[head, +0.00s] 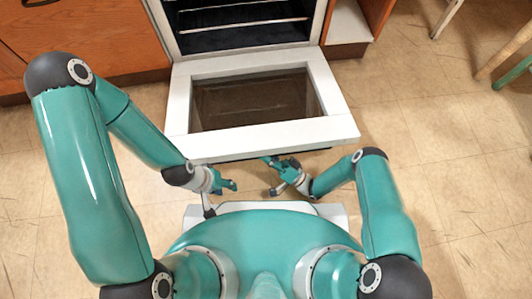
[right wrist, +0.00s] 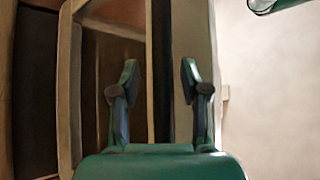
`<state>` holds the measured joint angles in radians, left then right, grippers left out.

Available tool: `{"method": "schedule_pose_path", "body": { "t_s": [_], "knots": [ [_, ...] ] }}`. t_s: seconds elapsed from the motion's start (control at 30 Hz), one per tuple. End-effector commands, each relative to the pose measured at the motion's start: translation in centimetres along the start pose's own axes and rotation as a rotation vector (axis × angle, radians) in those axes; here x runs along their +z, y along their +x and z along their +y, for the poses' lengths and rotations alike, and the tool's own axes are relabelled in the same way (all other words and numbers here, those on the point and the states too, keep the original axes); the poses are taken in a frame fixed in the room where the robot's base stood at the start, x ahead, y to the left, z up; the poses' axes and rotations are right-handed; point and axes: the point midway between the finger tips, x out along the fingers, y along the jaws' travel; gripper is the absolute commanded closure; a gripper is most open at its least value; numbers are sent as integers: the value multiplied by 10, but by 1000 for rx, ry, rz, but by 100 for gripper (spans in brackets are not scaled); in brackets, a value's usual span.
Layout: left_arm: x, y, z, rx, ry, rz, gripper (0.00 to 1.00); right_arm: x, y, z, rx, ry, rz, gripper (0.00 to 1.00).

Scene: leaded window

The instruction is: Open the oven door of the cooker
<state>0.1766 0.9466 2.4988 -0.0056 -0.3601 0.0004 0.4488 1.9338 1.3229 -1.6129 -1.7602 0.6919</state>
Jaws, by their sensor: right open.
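The oven door (head: 185,115) of the cooker is folded down and lies roughly flat, a white frame around a dark glass pane. Behind it the oven cavity (head: 245,38) is exposed, with wire racks inside. My right gripper (head: 273,174) is open just in front of the door's near edge. In the right wrist view its fingers (right wrist: 159,85) are spread, with the door's edge (right wrist: 160,65) showing between them; contact cannot be told. My left gripper (head: 226,186) is in front of the door's near edge, apart from it; its jaw state is unclear.
Wooden cabinets (head: 90,35) stand left of the cooker, and an open wooden unit (head: 350,22) stands right of it. Chair or stool legs (head: 505,50) are at the upper right. The tiled floor (head: 440,150) is clear on the right.

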Motion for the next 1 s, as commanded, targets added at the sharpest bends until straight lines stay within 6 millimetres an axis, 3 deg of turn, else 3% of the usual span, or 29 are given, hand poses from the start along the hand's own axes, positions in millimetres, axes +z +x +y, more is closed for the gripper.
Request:
{"method": "schedule_pose_path", "body": {
  "t_s": [0.27,0.8,1.0],
  "knots": [
    [0,-1,0,0,0,0,60,-4,4,-6,-2,3,1,55],
    [0,-1,0,0,0,0,60,-44,43,-64,-5,1,2,55],
    [0,-1,0,0,0,0,60,-49,48,-74,-6,6,2,55]
  ]
}}
